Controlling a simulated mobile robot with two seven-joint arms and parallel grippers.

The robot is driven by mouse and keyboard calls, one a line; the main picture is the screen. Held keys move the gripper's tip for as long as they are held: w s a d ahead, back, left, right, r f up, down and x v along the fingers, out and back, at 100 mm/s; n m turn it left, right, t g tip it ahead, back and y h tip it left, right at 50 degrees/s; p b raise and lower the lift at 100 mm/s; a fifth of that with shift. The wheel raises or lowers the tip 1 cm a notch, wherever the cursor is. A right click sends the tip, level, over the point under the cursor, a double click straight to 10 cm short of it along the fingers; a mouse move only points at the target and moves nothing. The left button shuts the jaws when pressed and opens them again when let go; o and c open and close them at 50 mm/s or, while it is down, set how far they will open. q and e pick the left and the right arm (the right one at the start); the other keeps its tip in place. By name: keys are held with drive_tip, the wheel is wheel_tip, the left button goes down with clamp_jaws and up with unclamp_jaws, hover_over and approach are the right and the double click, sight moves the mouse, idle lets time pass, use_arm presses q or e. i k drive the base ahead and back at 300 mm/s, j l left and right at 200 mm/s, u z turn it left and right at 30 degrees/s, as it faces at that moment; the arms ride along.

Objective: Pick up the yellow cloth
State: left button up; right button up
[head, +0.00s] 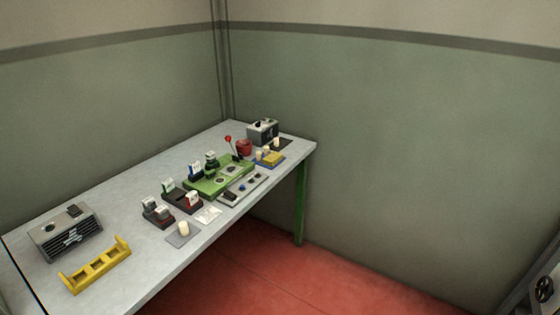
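A small yellow folded piece (271,158), which looks like the yellow cloth, lies on a blue base near the far right end of the table. It is small in the picture, and I cannot tell its material. A cream cork stopper (277,142) stands behind it, and another pale stopper stands close at its left. Neither of my grippers is in view.
The long grey table (120,195) stands along the left wall. A green panel (205,186), a grey speaker-like box (66,232), a yellow rack (96,264) and a metal box (263,131) stand on it. Red floor (290,275) is open at its right.

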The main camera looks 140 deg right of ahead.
sight(271, 159)
drive_tip(key=z, duration=4.5)
drive_tip(key=i+l, duration=0.15)
drive_tip(key=i+l+z, duration=0.1)
drive_tip(key=i, duration=0.3)
